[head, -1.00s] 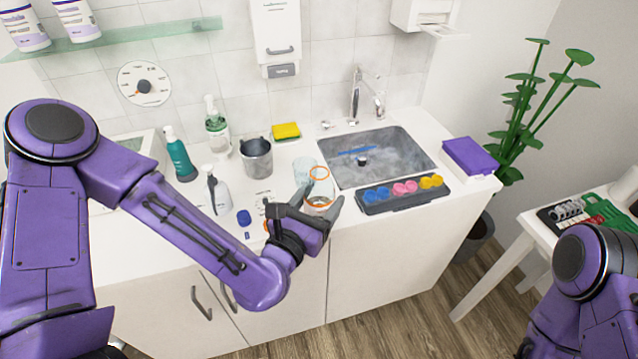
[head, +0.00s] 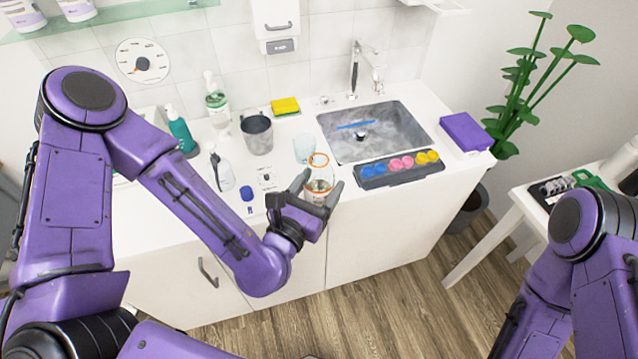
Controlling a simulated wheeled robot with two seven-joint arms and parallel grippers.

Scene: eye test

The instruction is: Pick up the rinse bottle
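My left gripper (head: 318,194) is at the front of the white counter, its two dark fingers on either side of a clear glass jar (head: 319,172) with orange rings. The fingers appear closed on the jar, which is upright; the palm hides its lower part. A whitish squeeze bottle (head: 224,174) with a dark nozzle stands on the counter to the left, apart from the gripper. No readable label shows which of these is the rinse bottle. My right arm is at the lower right; its gripper is out of view.
A clear cup (head: 304,148) stands just behind the jar. A grey mug (head: 257,136), teal bottle (head: 181,132) and green pump bottle (head: 217,104) stand behind. A blue cap (head: 247,194) lies left of the gripper. A tray (head: 374,182) with coloured pieces and the sink (head: 400,141) are right.

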